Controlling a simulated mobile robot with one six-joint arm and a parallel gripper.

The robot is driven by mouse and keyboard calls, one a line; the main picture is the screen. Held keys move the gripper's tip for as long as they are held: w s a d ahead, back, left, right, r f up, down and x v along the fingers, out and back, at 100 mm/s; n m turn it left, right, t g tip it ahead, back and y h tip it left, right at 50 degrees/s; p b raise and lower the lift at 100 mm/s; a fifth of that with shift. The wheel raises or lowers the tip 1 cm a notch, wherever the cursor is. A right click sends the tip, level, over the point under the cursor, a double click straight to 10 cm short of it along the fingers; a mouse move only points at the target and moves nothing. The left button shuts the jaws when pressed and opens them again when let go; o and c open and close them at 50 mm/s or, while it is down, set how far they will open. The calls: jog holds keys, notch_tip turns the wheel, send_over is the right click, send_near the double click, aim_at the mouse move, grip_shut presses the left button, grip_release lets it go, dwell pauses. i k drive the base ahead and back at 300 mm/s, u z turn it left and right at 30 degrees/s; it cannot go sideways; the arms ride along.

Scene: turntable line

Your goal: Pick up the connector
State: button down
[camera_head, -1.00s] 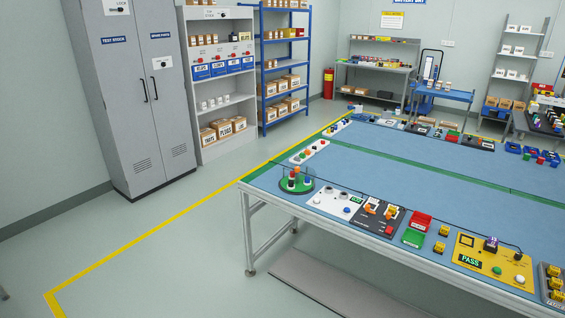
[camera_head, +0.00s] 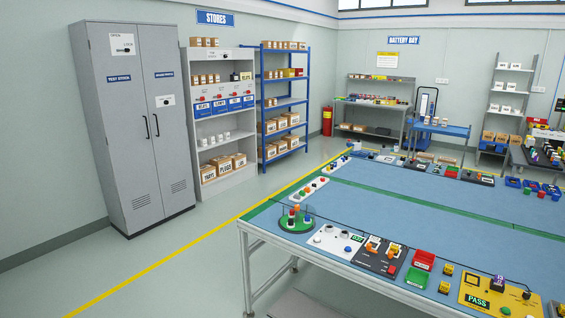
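I cannot tell for certain which part is the connector. Two small yellow-and-dark blocks, an upper one (camera_head: 448,269) and a lower one (camera_head: 444,287), sit apart on the blue-topped table (camera_head: 430,215), left of a yellow test panel. They may be connectors, but they are too small to tell. A dark purple-topped block (camera_head: 498,282) stands on the yellow panel (camera_head: 473,284), which bears a PASS sign. My gripper is in no part of this view.
A green round turntable (camera_head: 296,224) stands at the table's near left corner. A red bin (camera_head: 424,259) and a green bin (camera_head: 416,278) lie left of the yellow blocks. A grey cabinet (camera_head: 130,170) and shelves stand behind. The floor left of the table is clear.

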aim_at(499, 280)
jog(key=u, duration=1.85)
jog(key=k, duration=0.1)
jog(key=z, duration=3.15)
